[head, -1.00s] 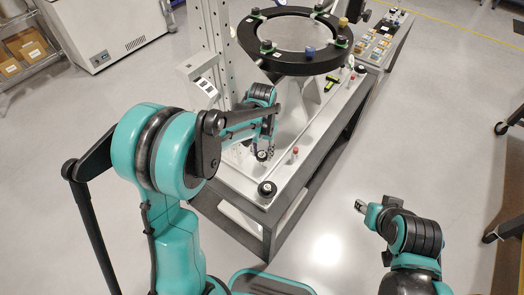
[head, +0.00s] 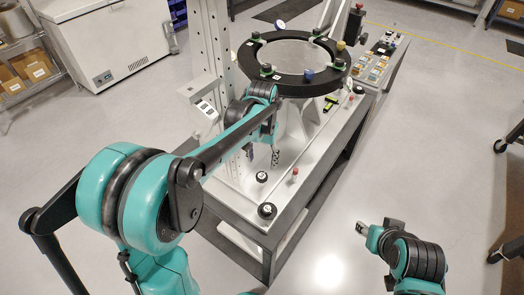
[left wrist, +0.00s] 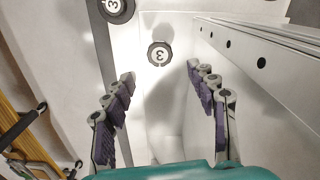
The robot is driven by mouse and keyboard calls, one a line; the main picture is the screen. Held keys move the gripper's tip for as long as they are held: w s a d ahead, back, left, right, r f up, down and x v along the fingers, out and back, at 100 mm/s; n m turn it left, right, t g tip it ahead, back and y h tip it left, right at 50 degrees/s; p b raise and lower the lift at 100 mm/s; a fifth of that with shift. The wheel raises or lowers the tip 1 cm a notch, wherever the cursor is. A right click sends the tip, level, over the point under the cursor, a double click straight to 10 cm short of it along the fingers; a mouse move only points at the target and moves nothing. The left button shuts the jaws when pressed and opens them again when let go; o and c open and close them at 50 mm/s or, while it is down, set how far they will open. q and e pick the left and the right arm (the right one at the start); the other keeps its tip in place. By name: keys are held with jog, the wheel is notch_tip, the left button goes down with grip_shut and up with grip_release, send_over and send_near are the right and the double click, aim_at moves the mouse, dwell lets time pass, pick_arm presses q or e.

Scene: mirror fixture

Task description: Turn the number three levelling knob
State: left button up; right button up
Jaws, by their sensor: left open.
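A small dark knob with a white face marked 3 (left wrist: 159,54) shows in the left wrist view. It stands on the pale bench top, ahead of my left gripper (left wrist: 160,76) and between the lines of its fingers. The fingers are spread wide, with nothing between them. A larger black knob (left wrist: 115,8), apparently also marked 3, is cut off by the top edge. In the head view the small knob (head: 262,177) and the larger one (head: 267,211) sit at the bench's near end. My left gripper (head: 264,156) hangs just beyond the small knob, apart from it. My right gripper (head: 362,229) is away from the bench; its fingers are too small to judge.
The black mirror ring (head: 258,80) stands on the bench beyond my left gripper. A perforated white column (head: 211,60) rises to the left. A red-topped pin (head: 295,172) stands right of the small knob. The floor right of the bench is clear around my right arm.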

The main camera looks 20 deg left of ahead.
pick_arm(q)
jog(key=shift+r, duration=2.15)
jog(key=s+a+n+t, duration=0.1)
jog(key=s+t, duration=0.6)
jog(key=s, duration=1)
jog(key=shift+a+f, duration=0.45)
jog(key=shift+a, duration=0.1)
